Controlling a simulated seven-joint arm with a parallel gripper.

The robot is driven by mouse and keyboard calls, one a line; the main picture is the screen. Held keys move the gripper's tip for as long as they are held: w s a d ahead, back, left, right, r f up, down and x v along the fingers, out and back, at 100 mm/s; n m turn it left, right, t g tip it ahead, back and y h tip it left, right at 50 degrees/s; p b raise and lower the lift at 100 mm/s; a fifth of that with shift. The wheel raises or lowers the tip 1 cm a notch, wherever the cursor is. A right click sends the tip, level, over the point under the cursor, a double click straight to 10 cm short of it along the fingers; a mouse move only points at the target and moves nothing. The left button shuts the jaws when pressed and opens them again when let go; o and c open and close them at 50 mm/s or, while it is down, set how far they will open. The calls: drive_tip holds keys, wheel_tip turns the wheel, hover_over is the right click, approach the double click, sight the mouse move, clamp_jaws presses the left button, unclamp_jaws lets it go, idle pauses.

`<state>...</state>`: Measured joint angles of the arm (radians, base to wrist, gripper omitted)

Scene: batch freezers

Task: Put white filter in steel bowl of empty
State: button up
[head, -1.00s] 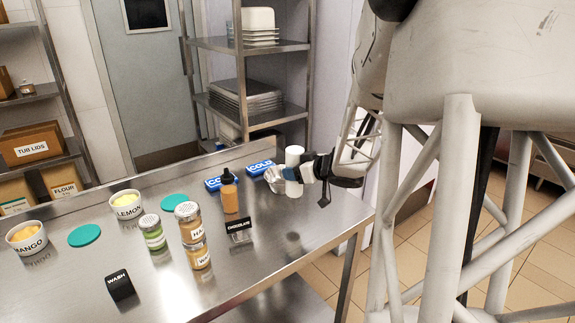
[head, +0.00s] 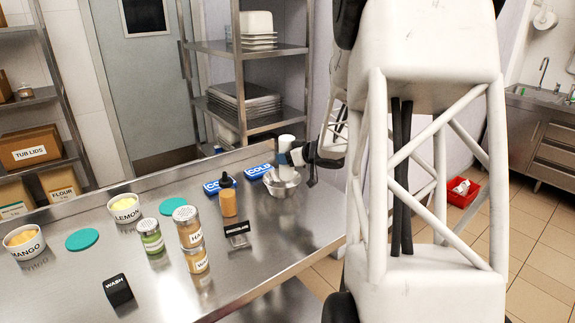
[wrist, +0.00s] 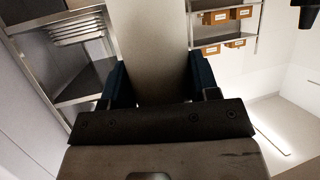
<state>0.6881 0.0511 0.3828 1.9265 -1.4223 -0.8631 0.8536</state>
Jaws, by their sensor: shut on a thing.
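The white filter (head: 286,142) is a pale upright cylinder. My gripper (head: 285,158) is shut on it around its middle, with blue finger pads on its sides. The steel bowl (head: 282,189) stands near the table's right end, directly below the filter. The filter's lower end shows at the bowl's mouth; I cannot tell whether it touches the inside. In the wrist view the filter (wrist: 152,45) fills the space between the finger pads. The bowl is not seen there.
Two blue COLD packs (head: 257,171) lie left of the bowl. A dropper bottle (head: 227,196), a small dark sign (head: 237,230) and shaker jars (head: 187,226) stand further left. Lemon (head: 124,207) and mango (head: 24,241) tubs are at far left.

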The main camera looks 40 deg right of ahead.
sight(287, 167)
drive_tip(key=shift+w+d, duration=0.15)
drive_tip(key=shift+w, duration=0.1)
drive_tip(key=shift+f, duration=0.15)
drive_tip(key=shift+f, duration=1.6)
drive_tip(key=shift+f, duration=0.65)
drive_tip(key=o, duration=1.1)
drive_tip(key=shift+s+r, duration=0.1)
drive_tip(key=shift+r, duration=0.6)
drive_tip(key=v, duration=1.1)
drive_tip(key=shift+s+r, duration=0.2)
drive_tip(key=shift+s, duration=0.15)
